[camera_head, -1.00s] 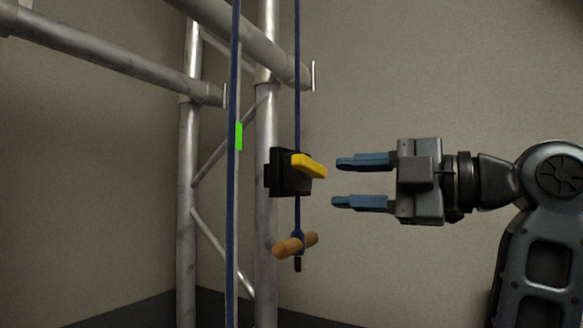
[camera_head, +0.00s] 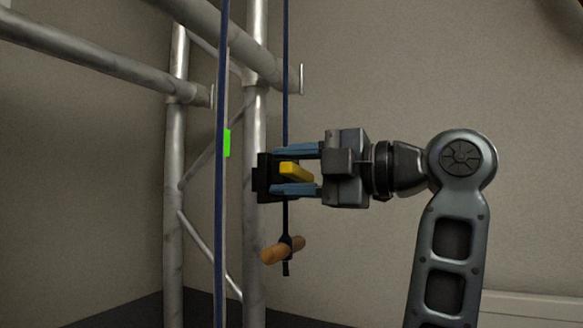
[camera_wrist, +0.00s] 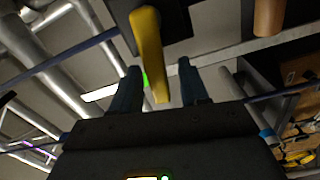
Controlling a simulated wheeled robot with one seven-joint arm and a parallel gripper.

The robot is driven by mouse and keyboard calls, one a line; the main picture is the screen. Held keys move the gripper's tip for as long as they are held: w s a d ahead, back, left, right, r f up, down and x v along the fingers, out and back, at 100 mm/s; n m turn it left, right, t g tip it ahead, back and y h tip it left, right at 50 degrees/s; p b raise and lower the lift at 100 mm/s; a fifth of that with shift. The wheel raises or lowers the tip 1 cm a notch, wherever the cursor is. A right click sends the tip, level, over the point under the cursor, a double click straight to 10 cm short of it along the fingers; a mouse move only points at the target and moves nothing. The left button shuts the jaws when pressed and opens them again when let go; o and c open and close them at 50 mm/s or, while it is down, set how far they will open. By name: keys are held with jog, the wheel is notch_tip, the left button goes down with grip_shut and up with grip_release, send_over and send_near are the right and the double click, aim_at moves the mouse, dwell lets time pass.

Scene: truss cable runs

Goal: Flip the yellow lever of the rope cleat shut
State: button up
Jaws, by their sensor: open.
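The rope cleat is a black block (camera_head: 261,178) on the truss upright in the head view, with a blue rope (camera_head: 285,80) running down through it. Its yellow lever (camera_head: 296,173) sticks out toward my gripper (camera_head: 296,170). My gripper is open, with one blue finger above the lever and one below it. In the wrist view the yellow lever (camera_wrist: 149,50) reaches down between the two fingers (camera_wrist: 157,88), with a gap on both sides. The black cleat body (camera_wrist: 178,22) is behind it. I see no finger clearly touching the lever.
A wooden toggle handle (camera_head: 283,250) hangs on the rope below the cleat. Another blue rope (camera_head: 221,120) with a green marker (camera_head: 227,143) runs to the left. Grey truss tubes (camera_head: 174,200) stand behind. The right side by the wall is clear.

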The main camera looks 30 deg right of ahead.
grip_shut()
dwell(0.4)
